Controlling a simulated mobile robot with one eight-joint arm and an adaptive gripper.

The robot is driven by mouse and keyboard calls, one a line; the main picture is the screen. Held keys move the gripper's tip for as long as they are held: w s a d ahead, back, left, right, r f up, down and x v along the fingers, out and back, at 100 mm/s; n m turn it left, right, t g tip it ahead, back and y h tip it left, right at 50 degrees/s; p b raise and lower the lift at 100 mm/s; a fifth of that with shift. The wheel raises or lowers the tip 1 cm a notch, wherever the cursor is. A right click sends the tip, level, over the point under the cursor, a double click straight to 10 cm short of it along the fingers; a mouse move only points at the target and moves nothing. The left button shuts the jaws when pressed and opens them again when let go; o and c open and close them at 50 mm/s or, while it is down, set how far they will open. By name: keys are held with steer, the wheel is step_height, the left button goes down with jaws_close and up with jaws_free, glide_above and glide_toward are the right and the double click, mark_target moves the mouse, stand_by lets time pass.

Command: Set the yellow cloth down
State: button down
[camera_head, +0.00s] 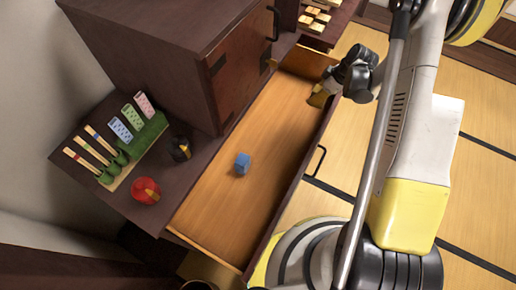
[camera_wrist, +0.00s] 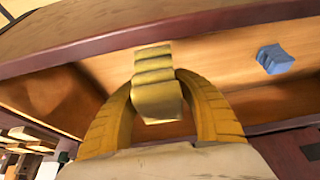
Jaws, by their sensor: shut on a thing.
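My gripper (camera_wrist: 157,88) is shut on the yellow cloth (camera_wrist: 155,66), a small ridged, folded bundle between its two curved yellow fingers. In the head view my gripper (camera_head: 322,95) is over the far end of the open wooden drawer (camera_head: 270,130). There the cloth is hard to tell from the yellow fingers. I cannot tell whether the cloth touches the drawer floor. A folded blue cloth (camera_head: 242,163) lies in the middle of the drawer, apart from the gripper. The blue cloth also shows in the wrist view (camera_wrist: 275,58).
A dark cabinet (camera_head: 160,50) stands left of the drawer. A shelf holds a green rack (camera_head: 140,148) with patterned pieces, a red round object (camera_head: 146,190) and a dark pot (camera_head: 181,148). Pale blocks (camera_head: 314,20) lie beyond. The drawer floor around the blue cloth is bare.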

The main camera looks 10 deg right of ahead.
step_height(320, 180, down, 4)
steer(key=a+b, duration=0.1)
steer(key=b, duration=0.4)
glide_above(278, 114)
steer(key=d, duration=0.1)
steer(key=f, duration=0.6)
steer(key=shift+s+f, duration=0.2)
steer(key=shift+s, duration=0.1)
steer(key=shift+f+b, duration=1.2)
steer(key=shift+f, duration=0.75)
steer(key=shift+f, duration=0.15)
steer(key=c, duration=1)
jaws_free()
steer(key=shift+o, duration=0.2)
